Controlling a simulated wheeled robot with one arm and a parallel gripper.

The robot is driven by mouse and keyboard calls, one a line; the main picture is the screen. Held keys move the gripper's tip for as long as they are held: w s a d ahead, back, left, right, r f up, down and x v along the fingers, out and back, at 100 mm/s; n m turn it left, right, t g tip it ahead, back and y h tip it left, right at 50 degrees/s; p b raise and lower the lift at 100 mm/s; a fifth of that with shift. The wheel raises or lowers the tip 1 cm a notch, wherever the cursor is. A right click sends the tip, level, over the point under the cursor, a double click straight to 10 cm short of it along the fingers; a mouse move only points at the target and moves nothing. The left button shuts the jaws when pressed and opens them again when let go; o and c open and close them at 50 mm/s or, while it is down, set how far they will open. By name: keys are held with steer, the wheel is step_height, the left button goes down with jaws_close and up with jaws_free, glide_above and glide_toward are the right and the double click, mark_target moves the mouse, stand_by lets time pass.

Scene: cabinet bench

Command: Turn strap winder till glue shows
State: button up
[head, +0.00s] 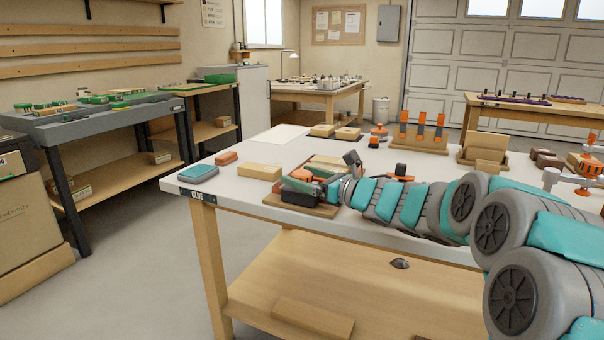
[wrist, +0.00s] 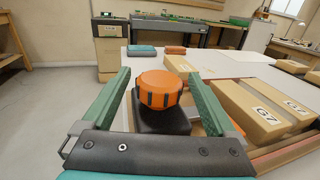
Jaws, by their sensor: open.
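The strap winder shows as an orange ribbed knob (wrist: 160,90) on a black block (wrist: 163,120) in the wrist view. My gripper (wrist: 158,74) is open, with one green finger to the left of the knob and one to the right. Gaps show between the fingers and the knob. In the head view my gripper (head: 318,186) is at the near edge of the white bench, and the orange knob (head: 301,175) shows partly behind it. The black block sits on a wooden base (head: 272,200). I cannot make out any glue.
Wooden blocks marked G7 (wrist: 250,112) lie close to the right of the knob in the wrist view. A teal case (head: 198,173), a reddish block (head: 226,158) and a pale wooden block (head: 259,171) lie left on the bench (head: 300,150). Orange-topped uprights (head: 421,125) stand farther back.

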steer(key=shift+a, duration=0.15)
steer(key=shift+c, duration=0.2)
steer(key=c, duration=1.3)
